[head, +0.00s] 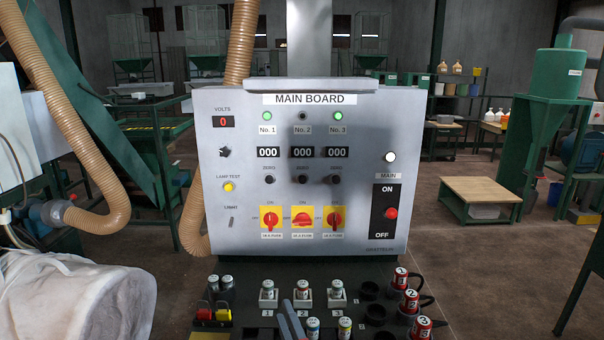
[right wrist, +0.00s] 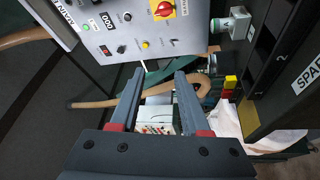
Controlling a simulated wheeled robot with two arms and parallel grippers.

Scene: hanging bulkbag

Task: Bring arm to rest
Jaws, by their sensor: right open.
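My right gripper (head: 293,318) shows at the bottom middle of the head view, only its grey fingers in sight, in front of the fuse panel. In the right wrist view my right gripper (right wrist: 160,76) has its two fingers apart with nothing between them. The grey main board (head: 360,120) stands upright beyond it, and it also shows tilted at the top left of the wrist view (right wrist: 117,42). My left gripper is not in view.
A dark panel with white fuse holders (head: 268,296) lies below the board. Red numbered fuses (head: 411,300) stand at its right. A white bulk bag (head: 75,300) is at the lower left, near a tan hose (head: 100,215). A wooden platform (head: 492,192) stands at the right on open floor.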

